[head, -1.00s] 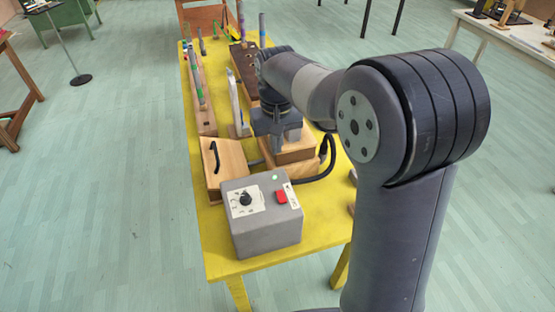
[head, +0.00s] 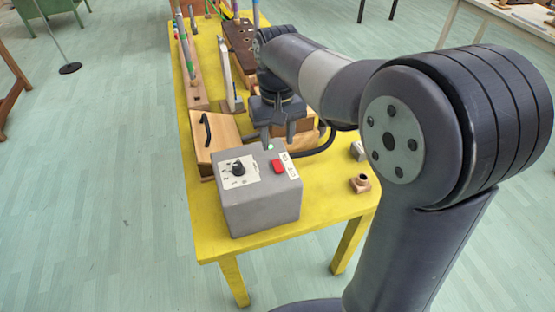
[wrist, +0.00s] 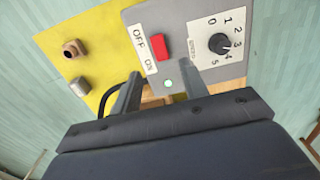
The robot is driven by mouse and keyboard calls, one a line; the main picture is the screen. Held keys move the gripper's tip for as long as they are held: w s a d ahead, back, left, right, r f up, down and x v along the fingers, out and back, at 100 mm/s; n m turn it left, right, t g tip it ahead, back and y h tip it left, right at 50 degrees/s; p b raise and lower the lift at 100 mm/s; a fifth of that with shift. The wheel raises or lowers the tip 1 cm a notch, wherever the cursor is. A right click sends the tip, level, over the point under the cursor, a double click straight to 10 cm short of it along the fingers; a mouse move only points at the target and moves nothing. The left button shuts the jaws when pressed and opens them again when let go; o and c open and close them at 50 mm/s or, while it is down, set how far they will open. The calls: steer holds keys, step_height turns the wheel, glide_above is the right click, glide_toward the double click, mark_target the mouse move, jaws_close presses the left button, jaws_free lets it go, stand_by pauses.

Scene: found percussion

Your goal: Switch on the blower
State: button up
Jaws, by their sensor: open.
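The blower's control box is a grey box (head: 262,205) on the near end of the yellow table. Its top carries a red switch (head: 278,166) by an OFF/ON label, a black dial (head: 238,168) and a small pale green light (head: 270,147). In the wrist view the red switch (wrist: 163,47) lies just beyond the fingertips; which way it is tipped I cannot tell. My gripper (head: 278,138) points down, open and empty, at the box's far edge. In the wrist view my gripper (wrist: 161,82) has its fingers spread either side of the green light (wrist: 168,82).
A wooden box with a black handle (head: 207,133) stands behind the grey box. A black hose (head: 318,149) curves to its right. Two small fittings, one copper-coloured (head: 360,183) and one grey (head: 358,150), lie at the right edge. The table's near right corner is bare.

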mark_target(277, 165)
step_height(277, 165, down, 7)
steer(key=shift+f, duration=0.2)
steer(key=shift+c, duration=0.3)
jaws_close()
